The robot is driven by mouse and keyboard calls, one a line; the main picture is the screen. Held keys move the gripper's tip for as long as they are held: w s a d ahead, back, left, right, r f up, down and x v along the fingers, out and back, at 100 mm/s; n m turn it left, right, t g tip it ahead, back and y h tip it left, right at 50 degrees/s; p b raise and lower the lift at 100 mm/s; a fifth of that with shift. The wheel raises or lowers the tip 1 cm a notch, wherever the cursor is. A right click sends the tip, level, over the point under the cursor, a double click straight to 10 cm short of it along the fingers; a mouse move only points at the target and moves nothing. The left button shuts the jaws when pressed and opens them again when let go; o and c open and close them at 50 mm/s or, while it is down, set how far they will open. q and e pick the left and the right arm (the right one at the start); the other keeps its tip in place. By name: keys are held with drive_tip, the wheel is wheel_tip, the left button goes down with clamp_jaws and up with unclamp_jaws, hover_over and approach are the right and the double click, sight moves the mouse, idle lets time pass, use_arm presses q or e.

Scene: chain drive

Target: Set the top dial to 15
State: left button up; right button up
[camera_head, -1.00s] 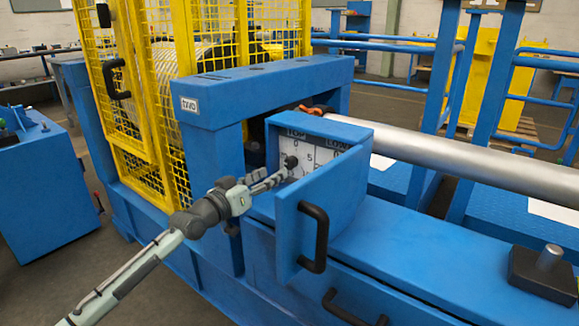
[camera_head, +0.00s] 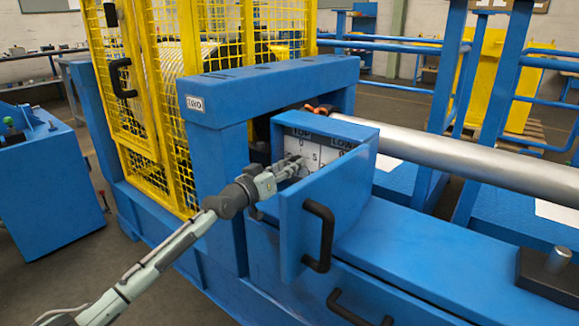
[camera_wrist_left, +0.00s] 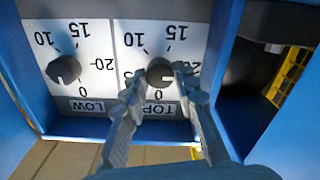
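The top dial (camera_wrist_left: 160,70) is a round dark knob on a white panel marked 0 to 20, labelled TOP; this wrist view shows it upside down. Its pointer is too small to read surely. My left gripper (camera_wrist_left: 159,80) is open, its two fingers on either side of the top dial; I cannot tell whether they touch it. In the head view my left gripper (camera_head: 293,168) reaches the panel (camera_head: 317,150) from the left and hides the knob. A second dial (camera_wrist_left: 65,69), labelled LOW, sits beside it. My right gripper is not in view.
The panel is inside a blue box whose open door (camera_head: 325,222), with a black handle (camera_head: 319,236), stands out on the right of my gripper. A blue frame post (camera_head: 217,185) stands left of the box. A silver shaft (camera_head: 450,158) runs behind.

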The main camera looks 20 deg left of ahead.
use_arm(q)
clamp_jaws()
drive_tip(key=shift+n, duration=0.3)
